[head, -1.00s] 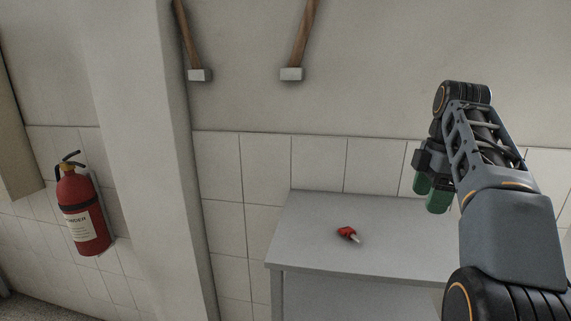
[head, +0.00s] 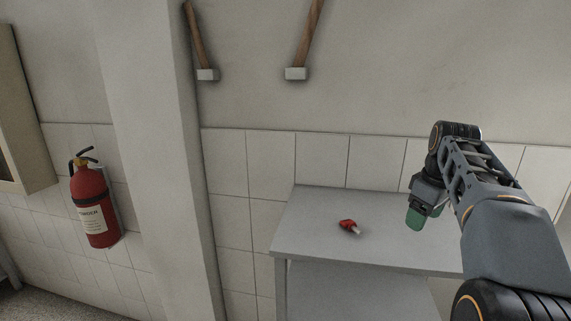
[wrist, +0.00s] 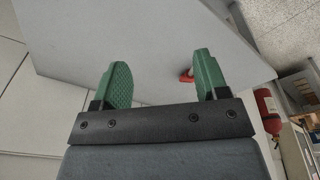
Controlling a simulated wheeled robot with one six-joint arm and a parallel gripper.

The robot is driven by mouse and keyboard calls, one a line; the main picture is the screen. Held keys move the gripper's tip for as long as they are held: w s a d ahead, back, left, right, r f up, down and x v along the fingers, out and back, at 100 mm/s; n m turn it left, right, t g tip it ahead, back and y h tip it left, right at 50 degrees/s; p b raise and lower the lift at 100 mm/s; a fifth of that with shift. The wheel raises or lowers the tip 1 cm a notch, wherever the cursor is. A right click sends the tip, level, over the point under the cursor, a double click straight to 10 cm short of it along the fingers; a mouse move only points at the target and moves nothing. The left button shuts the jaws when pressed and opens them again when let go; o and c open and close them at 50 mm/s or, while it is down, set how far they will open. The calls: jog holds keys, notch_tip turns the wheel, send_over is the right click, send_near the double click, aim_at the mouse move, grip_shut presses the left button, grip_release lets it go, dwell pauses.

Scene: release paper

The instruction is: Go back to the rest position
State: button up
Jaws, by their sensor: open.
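My gripper (head: 419,215) hangs above the right part of the grey table in the head view, with its green fingers pointing down. In the wrist view my gripper (wrist: 160,85) has its two green fingers spread wide apart with nothing between them. A small red object with a pale tip (head: 349,226) lies on the table, to the left of my gripper. It also shows in the wrist view (wrist: 186,76), partly hidden behind the right finger.
The grey table (head: 310,238) stands against the tiled wall. A pillar (head: 160,150) rises to its left, with a red fire extinguisher (head: 95,205) beyond. Two wooden-handled hammers (head: 297,73) hang on the wall above. Shelving (wrist: 298,135) shows at the right in the wrist view.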

aim_at(399, 268)
jog(key=s+a+f+m, duration=0.2)
jog(key=f, duration=0.1)
jog(key=s+a+f+m+t, duration=0.1)
jog(key=a+f+m, duration=0.1)
jog(key=f, duration=0.1)
jog(key=s+a+f+m, duration=0.2)
jog(key=f, duration=0.1)
jog(key=shift+s+a+f+m+h, duration=0.25)
jog(key=shift+s+f+m+h, duration=0.05)
jog(key=shift+s+f, duration=0.1)
jog(key=s+a+f+t+b, duration=0.1)
jog(key=s+a+f+t, duration=0.1)
jog(key=s+a+f, duration=0.5)
jog(key=s, duration=0.3)
jog(key=shift+s+a+f, duration=0.4)
jog(key=shift+c, duration=0.5)
dwell(0.4)
